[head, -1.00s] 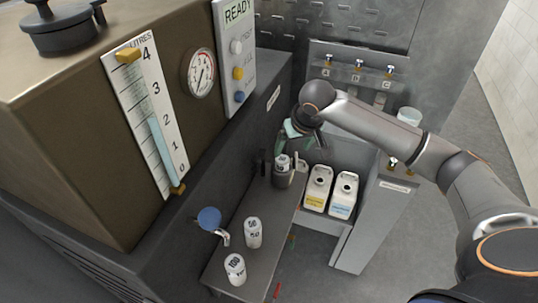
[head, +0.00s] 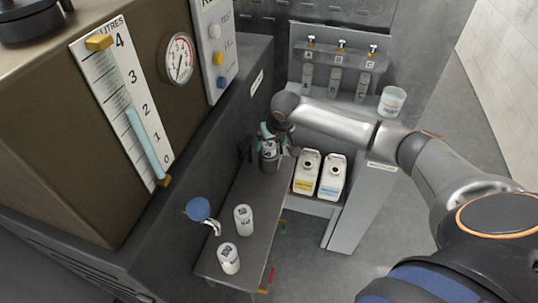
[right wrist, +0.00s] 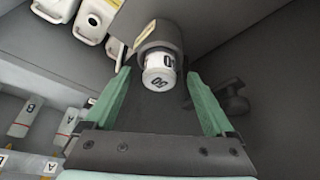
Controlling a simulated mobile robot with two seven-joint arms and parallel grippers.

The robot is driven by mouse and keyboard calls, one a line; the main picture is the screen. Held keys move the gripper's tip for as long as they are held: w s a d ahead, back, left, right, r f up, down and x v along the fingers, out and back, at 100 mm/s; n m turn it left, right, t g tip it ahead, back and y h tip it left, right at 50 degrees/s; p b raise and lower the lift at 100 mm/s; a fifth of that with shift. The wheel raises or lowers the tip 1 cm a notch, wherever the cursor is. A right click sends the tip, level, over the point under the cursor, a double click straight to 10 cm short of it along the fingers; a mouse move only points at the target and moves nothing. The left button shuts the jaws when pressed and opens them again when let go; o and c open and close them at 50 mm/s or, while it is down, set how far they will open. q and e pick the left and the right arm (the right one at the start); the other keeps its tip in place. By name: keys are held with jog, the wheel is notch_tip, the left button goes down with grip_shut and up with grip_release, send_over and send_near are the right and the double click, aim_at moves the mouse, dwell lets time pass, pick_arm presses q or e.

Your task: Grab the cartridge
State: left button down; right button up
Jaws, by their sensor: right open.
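A white cartridge (right wrist: 159,72) with black digits shows its end in a dark grey cylindrical holder (right wrist: 158,34) in the right wrist view. In the head view the cartridge (head: 268,150) and holder (head: 268,164) stand at the far end of the grey bench. My right gripper (right wrist: 155,90) is open, its green fingers on either side of the cartridge with gaps. In the head view the right gripper (head: 270,134) is just above the holder, partly hidden by its own wrist. Two more white numbered cylinders stand on the bench, one (head: 243,219) behind the other (head: 228,258). My left gripper is not in view.
The bench (head: 262,210) runs beside the machine with the gauge (head: 178,59). A tap with a blue knob (head: 198,208) juts over it. Two white jugs (head: 306,172) (head: 332,178) stand right of the holder. A cup (head: 391,101) sits on the counter behind.

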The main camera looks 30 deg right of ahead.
jog(key=shift+x, duration=0.8)
jog(key=shift+r, duration=0.1)
grip_shut()
